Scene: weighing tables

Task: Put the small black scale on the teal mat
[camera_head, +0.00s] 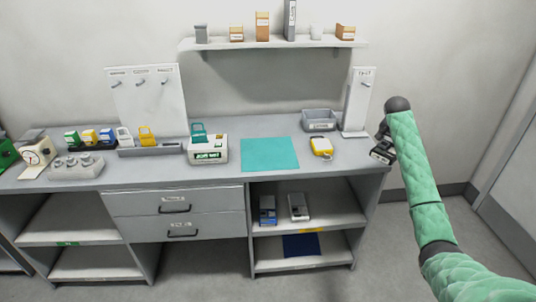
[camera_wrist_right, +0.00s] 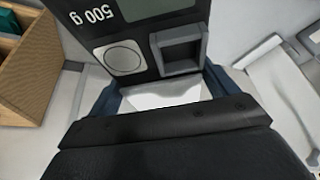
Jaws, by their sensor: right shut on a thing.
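The teal mat (camera_head: 270,154) lies flat on the grey worktop, right of the middle, with nothing on it. My right gripper (camera_head: 384,138) is beyond the right end of the worktop, to the right of the mat. It is shut on the small black scale (camera_head: 381,154). The right wrist view shows the scale (camera_wrist_right: 115,45) close up, with a "500 g" marking, a round button and a grey square frame. Its far part is cut off by the picture edge. My left gripper is not in view.
A yellow device (camera_head: 321,147) and a grey bin (camera_head: 319,120) stand right of the mat. A white device with a green display (camera_head: 208,149) stands left of it. A white upright board (camera_head: 358,102) rises at the worktop's right end. Two devices lie on the shelf below (camera_head: 282,226).

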